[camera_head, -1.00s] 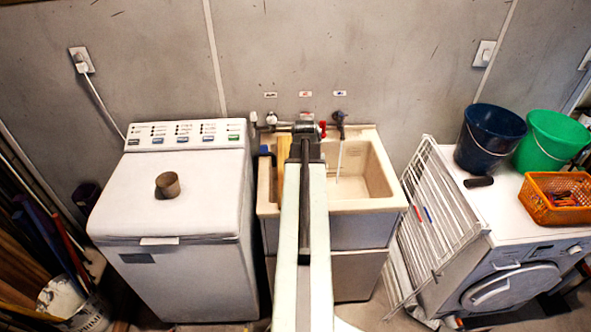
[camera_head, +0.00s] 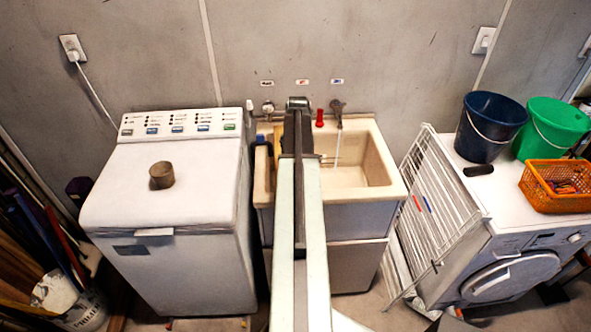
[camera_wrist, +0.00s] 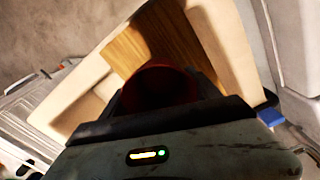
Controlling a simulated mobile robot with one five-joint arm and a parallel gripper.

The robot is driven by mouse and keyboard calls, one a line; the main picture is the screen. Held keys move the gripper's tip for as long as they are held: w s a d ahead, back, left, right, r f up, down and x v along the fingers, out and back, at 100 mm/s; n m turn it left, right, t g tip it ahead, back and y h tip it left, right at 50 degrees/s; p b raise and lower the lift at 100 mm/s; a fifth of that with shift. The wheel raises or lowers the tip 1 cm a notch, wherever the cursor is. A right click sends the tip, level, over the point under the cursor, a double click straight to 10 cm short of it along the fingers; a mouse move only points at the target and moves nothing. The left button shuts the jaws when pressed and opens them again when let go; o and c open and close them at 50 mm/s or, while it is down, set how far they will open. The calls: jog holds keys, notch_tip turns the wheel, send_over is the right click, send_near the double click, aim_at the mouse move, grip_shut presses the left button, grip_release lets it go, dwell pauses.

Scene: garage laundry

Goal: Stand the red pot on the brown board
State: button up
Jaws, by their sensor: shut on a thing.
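The red pot (camera_wrist: 160,84) shows in the wrist view as a dark, round red rim with a shadowed inside. My gripper (camera_wrist: 160,98) is shut on it, with a dark jaw at each side. The brown board (camera_wrist: 165,40) lies at the cream sink (camera_wrist: 86,92), just beyond the pot in that view. I cannot tell whether the pot touches the board. In the head view my arm hides the pot and most of the board; a narrow yellow-brown strip of the board (camera_head: 276,150) shows left of the arm, at the sink's left side.
The sink's basin (camera_head: 358,174) is open right of my arm, under a running tap (camera_head: 337,106). A red tap-like part (camera_head: 320,118) stands behind it. A drying rack (camera_head: 435,220) leans at right.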

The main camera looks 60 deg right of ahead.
jog(key=shift+w+d, duration=0.35)
jog(key=shift+w, duration=0.15)
notch_tip(320, 180, down, 4)
jog(key=b, duration=0.4)
jog(key=shift+w, duration=0.1)
jog(key=shift+r, duration=0.2)
jog(key=shift+f, duration=0.2)
jog(key=o, duration=1.3)
jog(key=shift+r, duration=0.1)
jog(key=shift+o, duration=0.2)
notch_tip(320, 180, up, 12)
jog(key=p, duration=1.2)
jog(key=shift+r, duration=0.15)
